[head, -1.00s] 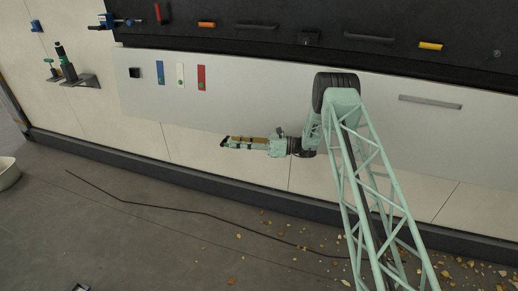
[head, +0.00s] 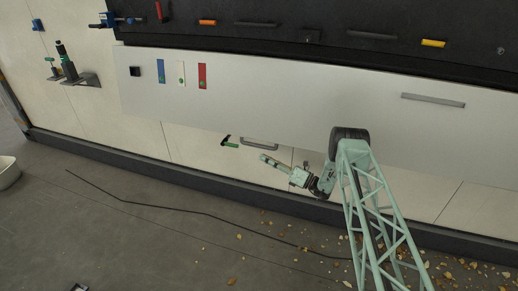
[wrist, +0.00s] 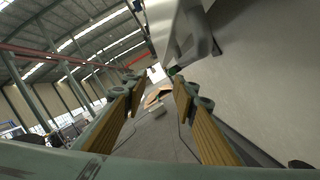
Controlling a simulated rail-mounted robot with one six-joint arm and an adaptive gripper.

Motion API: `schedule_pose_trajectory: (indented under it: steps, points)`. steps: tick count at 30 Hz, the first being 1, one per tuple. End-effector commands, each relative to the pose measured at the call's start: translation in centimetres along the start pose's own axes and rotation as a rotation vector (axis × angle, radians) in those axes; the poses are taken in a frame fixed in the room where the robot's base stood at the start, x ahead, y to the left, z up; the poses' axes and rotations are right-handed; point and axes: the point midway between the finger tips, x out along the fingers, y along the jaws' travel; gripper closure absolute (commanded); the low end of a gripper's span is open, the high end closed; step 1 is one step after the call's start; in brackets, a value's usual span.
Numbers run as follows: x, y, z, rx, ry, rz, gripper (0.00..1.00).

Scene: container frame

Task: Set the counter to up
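The counter appears to be the long pale grey panel (head: 300,90) along the wall, under the black upper section. A grey bar handle (head: 259,143) shows at its lower edge; whether it is fixed to the counter or the wall behind I cannot tell. A metal bar (head: 432,101) lies on the panel's right part. My gripper (head: 264,158) is below and just right of the grey handle, apart from it, pointing up-left. In the wrist view my gripper's fingers (wrist: 155,95) are spread with nothing held between them. A pale edge and grey bracket shape (wrist: 200,30) show above them.
A small green-handled tool (head: 229,142) is left of the handle. Blue (head: 161,71), white (head: 181,74) and red (head: 203,76) plates sit on the panel's left. A dark cable (head: 160,207) and scattered chips lie on the floor.

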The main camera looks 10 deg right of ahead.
Motion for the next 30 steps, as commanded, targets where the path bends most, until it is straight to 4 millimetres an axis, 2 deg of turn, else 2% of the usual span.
schedule_pose_trajectory:
  steps: [1,3,6,9,21,30]
  points:
    - [-1.7,-1.1,0.5,0.02,-0.027,-0.018,0.74]
    - [-3.5,-2.2,1.3,0.049,-0.062,-0.038,0.74]
    - [-5.6,-3.2,2.1,0.08,-0.101,-0.058,0.74]
    - [-6.7,-3.8,2.5,0.098,-0.123,-0.068,0.74]
    - [-7.2,-4.0,2.8,0.106,-0.133,-0.073,0.74]
    - [-6.3,-4.1,2.9,0.106,-0.132,-0.072,0.74]
